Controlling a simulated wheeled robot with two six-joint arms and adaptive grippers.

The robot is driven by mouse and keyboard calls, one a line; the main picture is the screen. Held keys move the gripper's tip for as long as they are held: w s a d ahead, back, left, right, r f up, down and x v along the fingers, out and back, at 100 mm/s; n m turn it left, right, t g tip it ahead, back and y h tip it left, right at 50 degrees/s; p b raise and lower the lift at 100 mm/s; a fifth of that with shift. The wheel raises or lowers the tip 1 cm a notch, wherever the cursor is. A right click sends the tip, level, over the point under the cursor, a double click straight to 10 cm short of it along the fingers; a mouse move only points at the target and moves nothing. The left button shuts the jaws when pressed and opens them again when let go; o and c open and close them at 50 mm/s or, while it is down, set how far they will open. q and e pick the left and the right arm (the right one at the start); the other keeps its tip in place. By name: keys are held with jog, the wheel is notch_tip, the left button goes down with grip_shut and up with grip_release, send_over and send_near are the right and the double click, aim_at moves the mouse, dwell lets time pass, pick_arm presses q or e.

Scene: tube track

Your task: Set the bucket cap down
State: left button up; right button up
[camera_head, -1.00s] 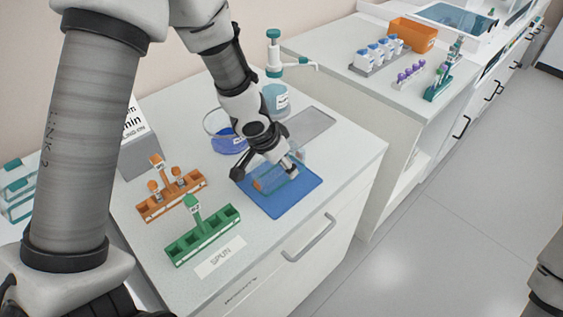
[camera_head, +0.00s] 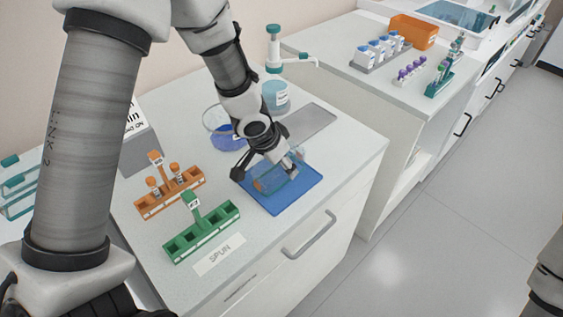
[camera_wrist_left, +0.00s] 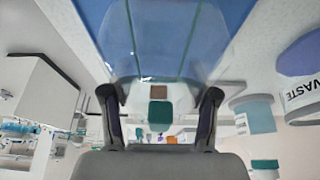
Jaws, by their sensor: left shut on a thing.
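My left gripper (camera_head: 268,170) is over the blue mat (camera_head: 294,202) on the near white counter. It is shut on the clear bucket cap (camera_head: 264,184), whose see-through body shows low over the mat. I cannot tell whether the cap touches the mat. In the left wrist view my left gripper's fingers (camera_wrist_left: 160,104) stand at both sides of the transparent cap (camera_wrist_left: 150,52), with the blue mat (camera_wrist_left: 232,12) behind it. My right gripper is not in view.
An orange rack (camera_head: 183,198) and a green rack (camera_head: 208,240) stand left of the mat. A waste tub (camera_head: 222,140) with blue contents, a dispenser bottle (camera_head: 275,97) and a grey plate (camera_head: 312,121) are behind. The counter edge lies close to the mat's right.

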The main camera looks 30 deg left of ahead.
pick_arm(q)
jog(key=shift+f, duration=0.35)
jog(key=o, duration=1.2)
jog(key=shift+r, duration=0.1)
notch_tip(320, 180, up, 6)
jog(key=p, duration=0.6)
